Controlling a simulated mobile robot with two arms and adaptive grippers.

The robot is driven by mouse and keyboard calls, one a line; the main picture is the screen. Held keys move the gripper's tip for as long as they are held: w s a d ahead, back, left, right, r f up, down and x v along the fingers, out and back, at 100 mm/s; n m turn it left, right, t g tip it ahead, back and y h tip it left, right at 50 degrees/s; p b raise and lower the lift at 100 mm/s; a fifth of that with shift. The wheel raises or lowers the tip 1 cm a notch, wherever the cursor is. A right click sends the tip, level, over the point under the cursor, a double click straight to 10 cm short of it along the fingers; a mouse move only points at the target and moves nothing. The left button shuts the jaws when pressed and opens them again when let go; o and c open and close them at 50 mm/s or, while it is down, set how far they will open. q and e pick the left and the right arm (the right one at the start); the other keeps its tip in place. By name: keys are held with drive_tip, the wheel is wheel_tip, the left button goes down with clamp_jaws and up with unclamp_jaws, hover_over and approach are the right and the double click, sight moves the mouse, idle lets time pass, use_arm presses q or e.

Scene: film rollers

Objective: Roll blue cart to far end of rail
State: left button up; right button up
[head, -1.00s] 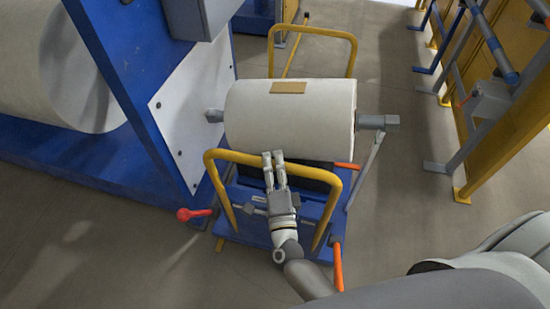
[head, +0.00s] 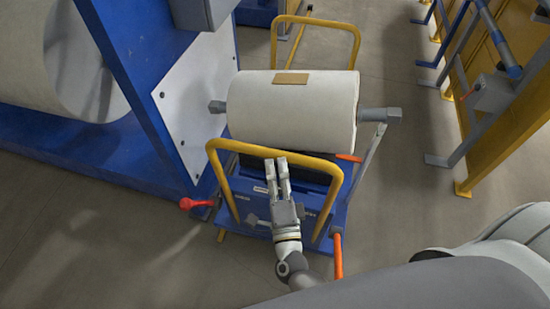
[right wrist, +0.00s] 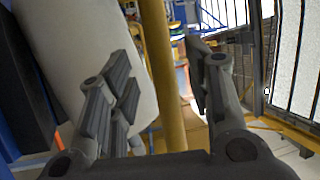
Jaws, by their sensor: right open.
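The blue cart (head: 290,230) stands on the floor with a yellow handle bar (head: 318,162) at its near end and another yellow hoop (head: 357,45) at its far end. A large white film roll (head: 300,115) with a brown label lies across it. My right gripper (head: 274,162) is open and empty, just on the near side of the near handle bar. In the right wrist view, the yellow bar (right wrist: 163,75) shows between the two spread fingers; depth there is hard to judge. A thin yellow strip (head: 296,47) on the floor runs beyond the cart. My left gripper is out of view.
A blue machine frame (head: 135,75) with another white roll stands close on the cart's left. A yellow rack (head: 510,115) stands at the right. A red-knobbed lever (head: 190,204) sticks out left of the cart. Grey floor (head: 410,150) lies clear between cart and rack.

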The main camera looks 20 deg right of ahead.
drive_tip(key=v, duration=0.7)
drive_tip(key=shift+s, duration=0.35)
drive_tip(key=shift+a, duration=0.15)
